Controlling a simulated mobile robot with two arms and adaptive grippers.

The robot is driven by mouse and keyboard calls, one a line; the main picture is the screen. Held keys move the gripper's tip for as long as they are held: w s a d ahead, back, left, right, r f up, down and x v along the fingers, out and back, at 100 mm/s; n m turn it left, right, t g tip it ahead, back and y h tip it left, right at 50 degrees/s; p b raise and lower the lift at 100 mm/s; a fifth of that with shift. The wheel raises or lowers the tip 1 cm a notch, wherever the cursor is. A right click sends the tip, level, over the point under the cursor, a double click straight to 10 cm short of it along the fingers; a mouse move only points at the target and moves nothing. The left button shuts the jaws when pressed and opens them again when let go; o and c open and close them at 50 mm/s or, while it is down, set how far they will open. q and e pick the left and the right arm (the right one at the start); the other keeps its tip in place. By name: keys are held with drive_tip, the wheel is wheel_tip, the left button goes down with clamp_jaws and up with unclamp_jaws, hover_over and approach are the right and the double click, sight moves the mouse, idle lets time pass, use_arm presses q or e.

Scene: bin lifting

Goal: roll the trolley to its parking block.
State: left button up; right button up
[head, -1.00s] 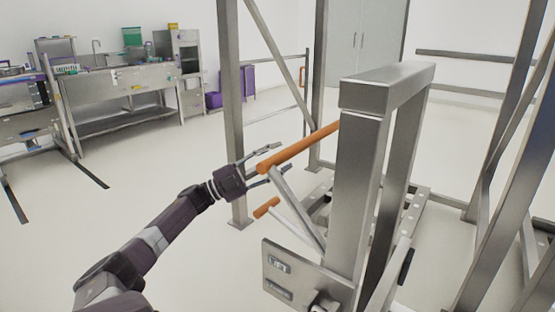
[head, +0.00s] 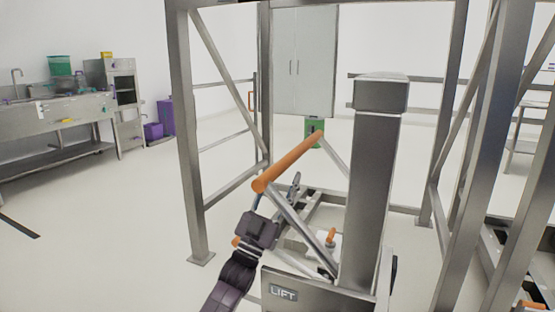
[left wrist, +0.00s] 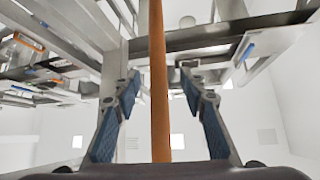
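The trolley shows as an orange push bar (head: 290,160) on two slanting grey struts, with a low grey base (head: 318,200) behind the LIFT post, partly hidden. My left gripper (head: 277,193) is at the near end of the bar, just below it in the head view. In the left wrist view the orange bar (left wrist: 159,80) runs upright between the two spread blue-padded fingers (left wrist: 160,92), with a gap on both sides. My right gripper is not in view. I cannot tell which thing is the parking block.
A steel LIFT post (head: 372,190) with a sign plate (head: 284,293) stands close to the right of my left gripper. A tall frame (head: 190,140) surrounds it. A green object (head: 313,126) shows behind the bar's far end. Open floor (head: 110,220) lies at left.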

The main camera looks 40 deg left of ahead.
sight(296, 153)
use_arm(q)
drive_tip(key=shift+x, duration=4)
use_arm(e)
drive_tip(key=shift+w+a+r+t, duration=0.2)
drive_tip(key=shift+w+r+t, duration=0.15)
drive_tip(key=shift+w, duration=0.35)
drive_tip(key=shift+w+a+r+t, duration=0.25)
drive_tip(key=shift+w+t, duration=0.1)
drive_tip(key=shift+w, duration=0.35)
use_arm(q)
drive_tip(key=shift+d, duration=0.15)
clamp_jaws()
